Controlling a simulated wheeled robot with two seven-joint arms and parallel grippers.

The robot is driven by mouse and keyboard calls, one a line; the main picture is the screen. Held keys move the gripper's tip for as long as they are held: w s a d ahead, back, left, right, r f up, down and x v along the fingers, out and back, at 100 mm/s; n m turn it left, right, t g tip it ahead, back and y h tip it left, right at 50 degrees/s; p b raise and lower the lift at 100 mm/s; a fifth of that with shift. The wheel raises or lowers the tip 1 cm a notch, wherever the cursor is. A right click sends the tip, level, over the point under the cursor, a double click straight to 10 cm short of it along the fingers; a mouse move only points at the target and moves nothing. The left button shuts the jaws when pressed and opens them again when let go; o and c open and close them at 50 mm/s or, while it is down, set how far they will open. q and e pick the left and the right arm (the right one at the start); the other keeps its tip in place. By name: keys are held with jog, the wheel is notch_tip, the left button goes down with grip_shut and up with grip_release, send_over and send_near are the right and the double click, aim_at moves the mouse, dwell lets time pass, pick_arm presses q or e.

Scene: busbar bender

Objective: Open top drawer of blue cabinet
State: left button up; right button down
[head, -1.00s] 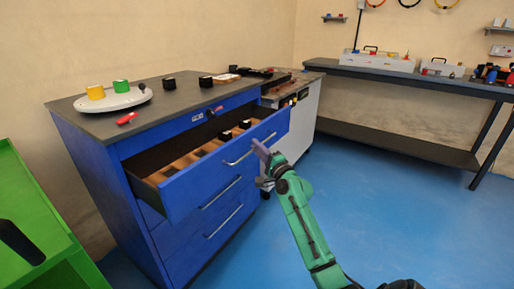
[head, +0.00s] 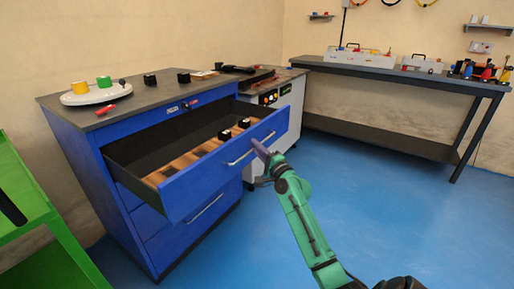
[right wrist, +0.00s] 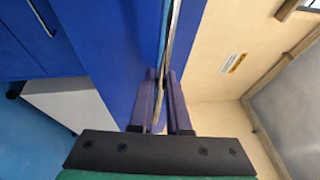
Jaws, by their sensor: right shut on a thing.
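The blue cabinet (head: 110,160) stands left of centre in the head view. Its top drawer (head: 195,190) is pulled well out, showing a dark interior with a wooden divider strip and small black items. A silver bar handle (head: 240,158) runs across the drawer front. My right gripper (head: 262,150) is at the right end of this handle, its arm reaching up from below. In the right wrist view its two purple fingers (right wrist: 163,95) are closed around the silver handle (right wrist: 172,30), close against the blue drawer front. My left gripper is not in view.
On the cabinet top are a white round tray (head: 95,95) with yellow and green rolls, a red-handled tool (head: 106,109) and black blocks. A green cart (head: 35,220) stands at left. A grey machine (head: 285,100) and a workbench (head: 400,78) are behind. Blue floor is clear at right.

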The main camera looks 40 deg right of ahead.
jog(key=shift+f, duration=0.1)
jog(key=c, duration=1.2)
grip_release()
jog(key=shift+o, duration=0.2)
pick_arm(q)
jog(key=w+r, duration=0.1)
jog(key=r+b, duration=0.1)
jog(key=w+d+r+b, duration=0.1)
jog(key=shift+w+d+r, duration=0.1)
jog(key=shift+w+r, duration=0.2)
pick_arm(e)
jog(key=s+a+f, duration=0.1)
jog(key=s+f, duration=0.1)
jog(key=s, duration=1.2)
jog(key=shift+a+f, duration=0.25)
jog(key=shift+a, duration=0.05)
